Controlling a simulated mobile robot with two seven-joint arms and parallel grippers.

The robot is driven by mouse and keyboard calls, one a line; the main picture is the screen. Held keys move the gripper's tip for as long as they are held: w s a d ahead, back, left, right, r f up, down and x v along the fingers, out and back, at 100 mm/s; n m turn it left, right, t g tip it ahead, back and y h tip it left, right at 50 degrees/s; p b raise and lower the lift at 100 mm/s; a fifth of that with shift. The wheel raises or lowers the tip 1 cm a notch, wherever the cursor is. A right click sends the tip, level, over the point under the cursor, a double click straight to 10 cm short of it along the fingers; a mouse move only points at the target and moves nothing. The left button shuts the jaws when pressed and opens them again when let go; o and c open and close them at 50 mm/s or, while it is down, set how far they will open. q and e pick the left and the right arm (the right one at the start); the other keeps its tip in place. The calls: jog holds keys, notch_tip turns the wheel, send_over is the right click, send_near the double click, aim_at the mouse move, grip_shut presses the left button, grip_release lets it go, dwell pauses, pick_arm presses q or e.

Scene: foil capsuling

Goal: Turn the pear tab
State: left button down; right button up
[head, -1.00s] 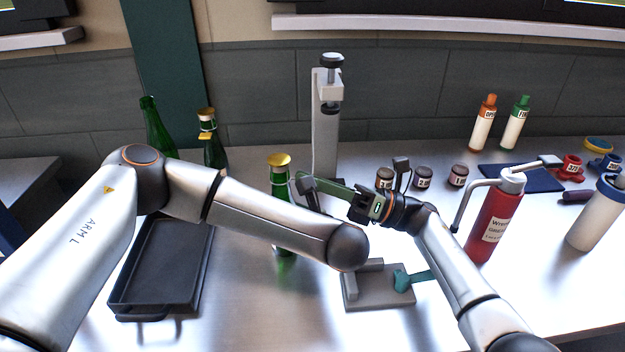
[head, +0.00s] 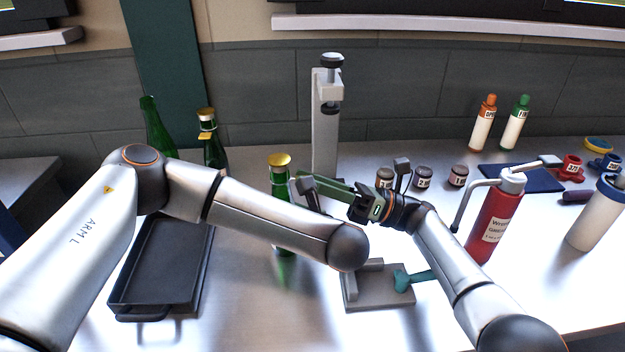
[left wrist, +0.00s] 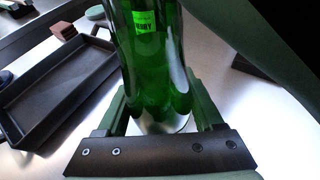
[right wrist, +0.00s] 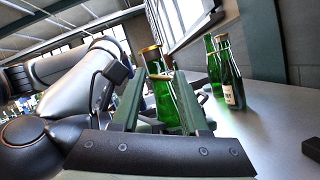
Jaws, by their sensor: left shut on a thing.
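A green bottle with a gold cap (head: 279,161) stands upright on the bench, partly hidden by my left arm. Its lower body (left wrist: 153,60), with a bright green label ending in "RRY", fills the left wrist view. My left gripper (left wrist: 160,108) is shut on it, a finger on each side; the head view hides this grip. My right gripper (right wrist: 158,78) is open, its green fingers pointing at the bottle's upper part. In the right wrist view, a gold cap (right wrist: 150,49) and a lower gold piece (right wrist: 162,77) show between the fingers. I cannot make out a pear mark.
A grey press stand (head: 326,130) rises behind the bottle. A grey fixture with a teal piece (head: 402,281) sits in front. A black tray (head: 160,262) is at left, two more green bottles (head: 213,152) behind it. A red grease bottle (head: 494,222) stands at right.

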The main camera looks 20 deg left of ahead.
jog(key=shift+o, duration=1.2)
jog(key=shift+m+t, duration=0.4)
jog(key=shift+m, duration=0.1)
jog(key=d+r+m+t+h, duration=0.2)
jog(key=d+m+t+h, duration=0.4)
jog(key=m, duration=1.3)
jog(key=a+r+n+g+y, duration=0.6)
jog(key=r+n, duration=0.2)
jog(key=n, duration=1)
jog(key=shift+n, duration=0.3)
